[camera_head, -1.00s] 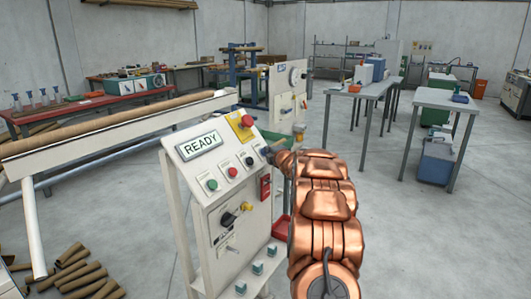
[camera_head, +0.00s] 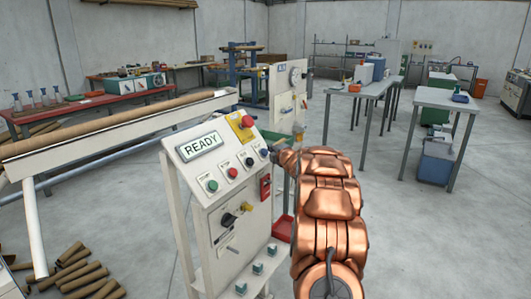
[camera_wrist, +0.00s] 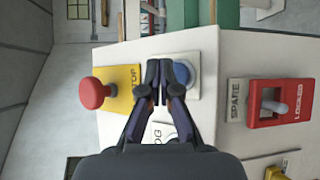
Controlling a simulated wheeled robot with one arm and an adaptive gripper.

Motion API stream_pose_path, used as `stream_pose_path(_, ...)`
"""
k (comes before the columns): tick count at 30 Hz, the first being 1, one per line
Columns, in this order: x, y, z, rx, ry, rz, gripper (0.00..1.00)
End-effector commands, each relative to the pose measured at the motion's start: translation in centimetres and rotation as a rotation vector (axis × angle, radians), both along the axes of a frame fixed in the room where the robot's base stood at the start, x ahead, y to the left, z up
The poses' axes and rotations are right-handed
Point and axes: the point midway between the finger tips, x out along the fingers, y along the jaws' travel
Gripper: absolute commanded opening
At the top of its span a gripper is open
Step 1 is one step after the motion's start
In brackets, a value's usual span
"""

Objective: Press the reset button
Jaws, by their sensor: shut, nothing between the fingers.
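The white control panel (camera_head: 200,165) stands at the centre left, its display (camera_head: 199,145) reading READY. A blue button (camera_wrist: 183,76) on a pale plate sits on it; its label cannot be read, so I cannot confirm that it is the reset button. My gripper (camera_wrist: 159,70) is shut and empty, its fingertips in front of the blue button's left part in the wrist view. Whether they touch it cannot be told. In the head view my gripper is at the panel's right edge, by the blue button (camera_head: 264,152).
A red mushroom button (camera_wrist: 94,93) on a yellow STOP plate is left of the fingers. A red LOCKED switch guard (camera_wrist: 281,103) is at the right. The head view shows green (camera_head: 212,185), red (camera_head: 232,172) and black (camera_head: 249,161) buttons. Open floor lies right of my arm.

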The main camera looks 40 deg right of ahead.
Motion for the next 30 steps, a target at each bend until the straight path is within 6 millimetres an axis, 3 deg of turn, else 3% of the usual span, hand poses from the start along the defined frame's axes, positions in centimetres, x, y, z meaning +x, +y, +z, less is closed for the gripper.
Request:
stream_pose_path(17, -3.2, -1.0, 3.1, -0.002, -0.002, 0.0, 0.0)
stream_pose_path(30, -3.5, -1.1, 3.1, 0.0, -0.001, 0.0, 0.0)
